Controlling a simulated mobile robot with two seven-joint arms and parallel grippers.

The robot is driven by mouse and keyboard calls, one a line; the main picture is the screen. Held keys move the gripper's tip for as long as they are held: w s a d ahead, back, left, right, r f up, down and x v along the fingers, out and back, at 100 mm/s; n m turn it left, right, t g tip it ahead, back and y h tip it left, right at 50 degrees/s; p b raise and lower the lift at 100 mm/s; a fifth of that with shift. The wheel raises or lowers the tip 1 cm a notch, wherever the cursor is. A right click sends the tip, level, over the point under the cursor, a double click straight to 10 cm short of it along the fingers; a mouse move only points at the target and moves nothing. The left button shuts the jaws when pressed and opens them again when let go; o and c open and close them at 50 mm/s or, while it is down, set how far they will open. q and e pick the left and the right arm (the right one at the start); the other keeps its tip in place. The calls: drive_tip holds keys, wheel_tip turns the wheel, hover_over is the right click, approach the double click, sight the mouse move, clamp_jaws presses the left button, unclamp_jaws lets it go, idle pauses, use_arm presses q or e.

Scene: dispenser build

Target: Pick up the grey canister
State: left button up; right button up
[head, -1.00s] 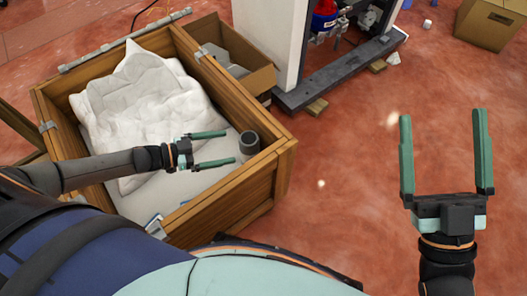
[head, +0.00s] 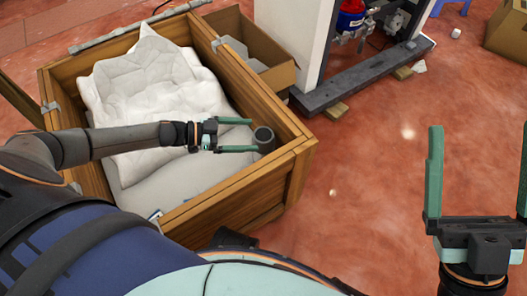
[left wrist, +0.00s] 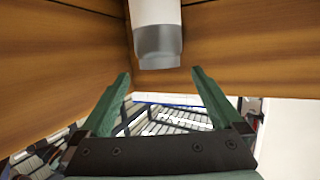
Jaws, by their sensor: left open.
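The grey canister (head: 264,139) stands in the right corner of a wooden crate (head: 240,192). In the left wrist view the canister (left wrist: 157,42) shows a pale body with a dark grey end, close to the crate's corner. My left gripper (head: 255,135) is open, its fingers pointing at the canister. In the left wrist view the canister lies in line with the gap of the left gripper (left wrist: 160,75), just past the fingertips. Whether the fingers touch it I cannot tell. My right gripper (head: 480,130) is open and empty over the floor at the right.
White wrapping (head: 140,85) fills the left of the crate. The crate's wooden walls stand close around the canister. A cardboard box (head: 250,50) and a white post on a dark base (head: 365,75) stand behind.

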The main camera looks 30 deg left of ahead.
sight(260, 135)
use_arm(q)
drive_tip(key=x, duration=0.2)
drive_tip(key=b+x, duration=0.1)
drive_tip(key=x, duration=0.1)
drive_tip(key=shift+f+b, duration=0.3)
use_arm(e)
wheel_tip(260, 135, down, 2)
drive_tip(key=shift+w+a+f, duration=0.1)
drive_tip(key=shift+a+f, duration=0.05)
drive_tip(key=shift+f, duration=0.1)
use_arm(q)
drive_tip(key=shift+c, duration=0.4)
clamp_jaws()
drive_tip(key=shift+w+r, duration=0.1)
drive_tip(key=shift+r, duration=0.1)
